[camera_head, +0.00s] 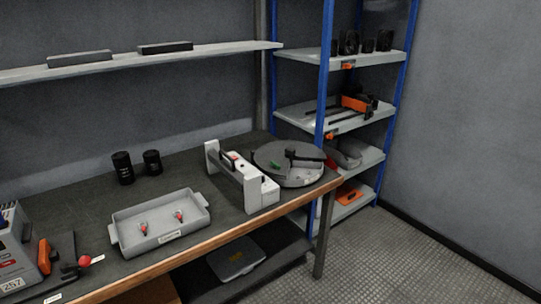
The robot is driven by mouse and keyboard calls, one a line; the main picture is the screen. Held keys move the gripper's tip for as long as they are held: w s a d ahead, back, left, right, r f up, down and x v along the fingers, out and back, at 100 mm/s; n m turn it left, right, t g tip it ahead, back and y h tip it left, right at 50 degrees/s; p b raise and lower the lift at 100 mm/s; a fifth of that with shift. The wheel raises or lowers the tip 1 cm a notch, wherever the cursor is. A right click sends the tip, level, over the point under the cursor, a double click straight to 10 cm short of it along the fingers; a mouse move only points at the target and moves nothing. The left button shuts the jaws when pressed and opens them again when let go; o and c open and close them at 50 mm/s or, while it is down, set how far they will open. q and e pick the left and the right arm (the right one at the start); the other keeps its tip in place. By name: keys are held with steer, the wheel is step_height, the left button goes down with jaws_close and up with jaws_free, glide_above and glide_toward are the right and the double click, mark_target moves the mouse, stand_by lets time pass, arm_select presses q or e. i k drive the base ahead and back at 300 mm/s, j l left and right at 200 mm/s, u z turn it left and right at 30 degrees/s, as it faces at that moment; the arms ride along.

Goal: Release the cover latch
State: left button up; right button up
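A white bracket-like unit (262,194) stands on the workbench, right of the middle. A dark handle bar (227,164) runs along its top, with a small red part (233,155) beside it. Behind it to the right is a round grey housing (270,155) with a black lever-like bar (303,156) and a small green piece (275,164) on top. Which of these parts is the cover latch I cannot tell at this size. Neither of my grippers is in view.
A grey tray (120,222) holds two small red-marked parts. Two black cylinders (122,168) stand behind it. At the left edge are a grey device (14,262) and a red-knobbed lever (84,261). Blue-posted shelving (322,80) stands right of the bench (100,190); floor (400,260) there is clear.

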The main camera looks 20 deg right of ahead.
mark_target(275, 166)
steer(key=i+l+z, duration=0.65)
steer(key=i+l, duration=0.05)
